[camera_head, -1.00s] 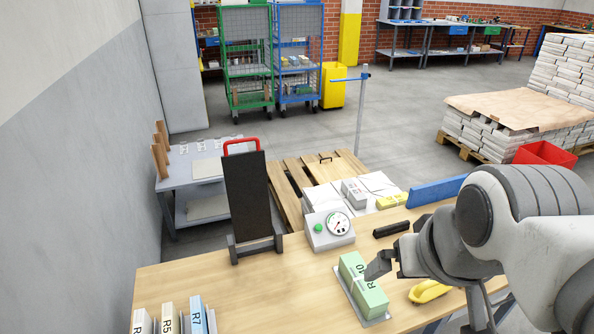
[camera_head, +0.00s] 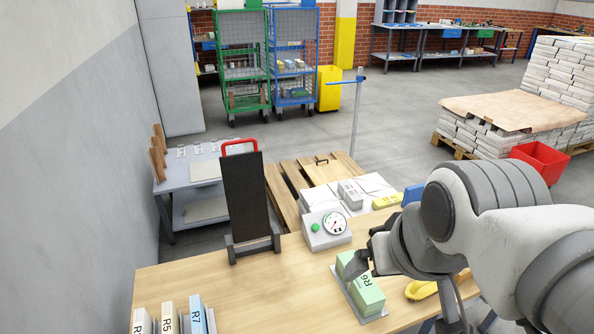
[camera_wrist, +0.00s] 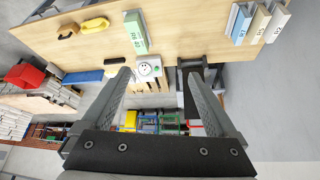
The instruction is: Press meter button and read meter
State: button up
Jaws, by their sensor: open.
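The meter (camera_head: 327,230) is a light grey box on the wooden table, with a green button (camera_head: 315,228) on its left and a round white dial (camera_head: 334,224) on its right. The dial's needle is too small to read. In the wrist view the meter (camera_wrist: 151,69) appears upside down, between and beyond my fingers. My gripper (camera_head: 357,260) is in front of and right of the meter in the head view, apart from it, over the green block (camera_head: 362,288). In the wrist view my gripper (camera_wrist: 160,85) is open, with nothing between its fingers.
A black sloped stand with a red handle (camera_head: 247,200) stands left of the meter. Labelled blocks (camera_head: 170,317) line the front left. A yellow object (camera_head: 421,289) lies right of the green block. The table's middle (camera_head: 240,290) is clear.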

grip_shut()
dwell(1.5)
